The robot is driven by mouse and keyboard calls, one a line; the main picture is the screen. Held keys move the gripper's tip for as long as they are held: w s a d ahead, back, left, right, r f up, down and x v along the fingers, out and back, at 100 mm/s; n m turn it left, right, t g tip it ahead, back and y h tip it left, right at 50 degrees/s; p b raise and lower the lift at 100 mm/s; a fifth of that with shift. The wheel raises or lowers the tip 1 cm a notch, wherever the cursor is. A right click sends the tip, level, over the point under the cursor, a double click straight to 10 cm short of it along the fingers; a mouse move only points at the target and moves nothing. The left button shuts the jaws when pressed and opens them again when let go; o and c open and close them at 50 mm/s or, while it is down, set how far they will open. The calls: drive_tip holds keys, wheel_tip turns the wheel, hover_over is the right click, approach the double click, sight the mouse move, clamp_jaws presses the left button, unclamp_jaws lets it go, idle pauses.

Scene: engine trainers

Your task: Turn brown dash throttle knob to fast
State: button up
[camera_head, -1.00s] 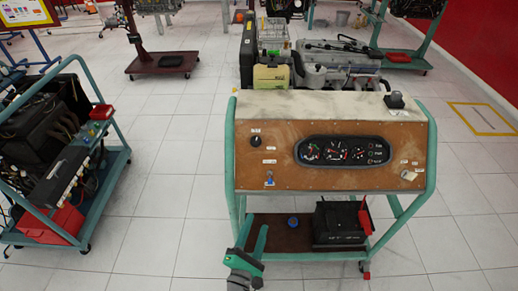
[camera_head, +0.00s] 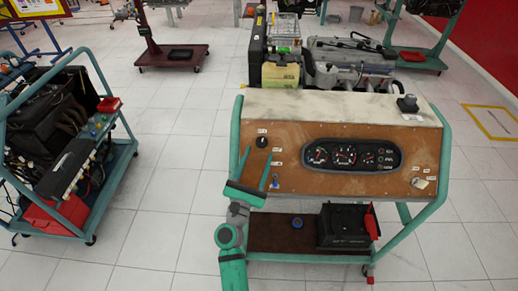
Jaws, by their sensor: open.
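The brown dash (camera_head: 330,181) is the front panel of a green-framed engine trainer. A black round knob (camera_head: 262,142) sits at its upper left, with small white labels around it; their words are too small to read. My gripper (camera_head: 258,155) is open and empty, in front of the dash's left part. Its two green fingers point up, with the tips just below the knob, one toward each side of it. I cannot tell how far the tips are from the panel. The knob's pointer direction is too small to tell.
A small blue switch (camera_head: 275,182) lies close to the right finger. The gauge cluster (camera_head: 352,155) is right of the knob. A black battery (camera_head: 342,225) stands on the lower shelf. Another engine trainer (camera_head: 70,150) stands at left, with clear floor between.

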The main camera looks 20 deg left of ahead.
sight(261, 145)
drive_tip(key=shift+a+x, duration=0.1)
drive_tip(key=shift+x, duration=0.8)
drive_tip(key=shift+a+x, duration=0.15)
drive_tip(key=shift+x, duration=0.8)
drive_tip(key=shift+c, duration=0.6)
drive_tip(key=c, duration=0.9)
